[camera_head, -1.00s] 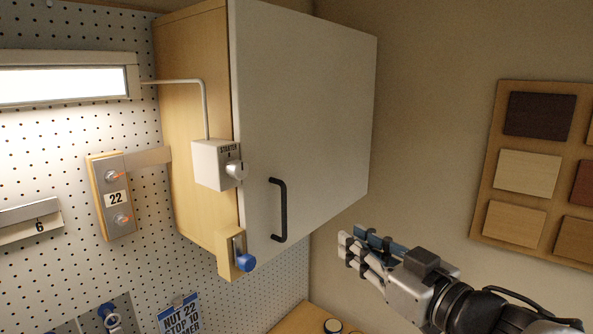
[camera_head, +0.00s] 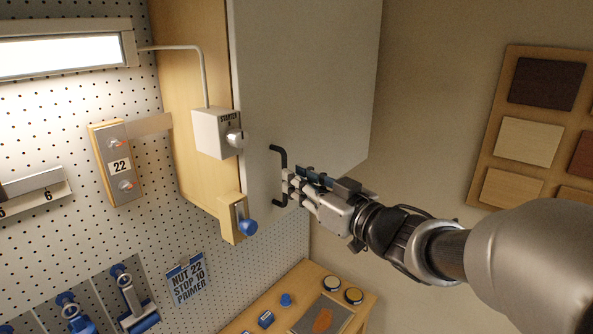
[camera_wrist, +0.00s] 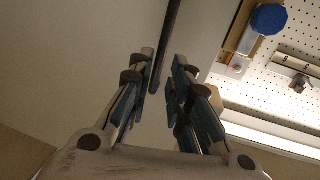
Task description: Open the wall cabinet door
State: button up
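The wall cabinet door (camera_head: 305,80) is a pale grey panel and looks closed against the wooden cabinet body (camera_head: 185,110). Its black bar handle (camera_head: 275,149) runs upright near the door's lower left edge. My gripper (camera_head: 289,187) is at the handle's middle, reaching in from the right.
A starter switch box (camera_head: 218,133) and a wooden latch block with a blue knob (camera_head: 248,227) sit left of the door edge. A bench (camera_head: 275,318) with small items is below. A sample board (camera_head: 490,130) hangs on the right wall.

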aim_at(285, 201)
jog(key=x, duration=0.5)
jog(key=shift+w+p, duration=0.1)
jog(key=shift+p, duration=0.2)
jog(key=shift+c, duration=0.6)
grip_shut()
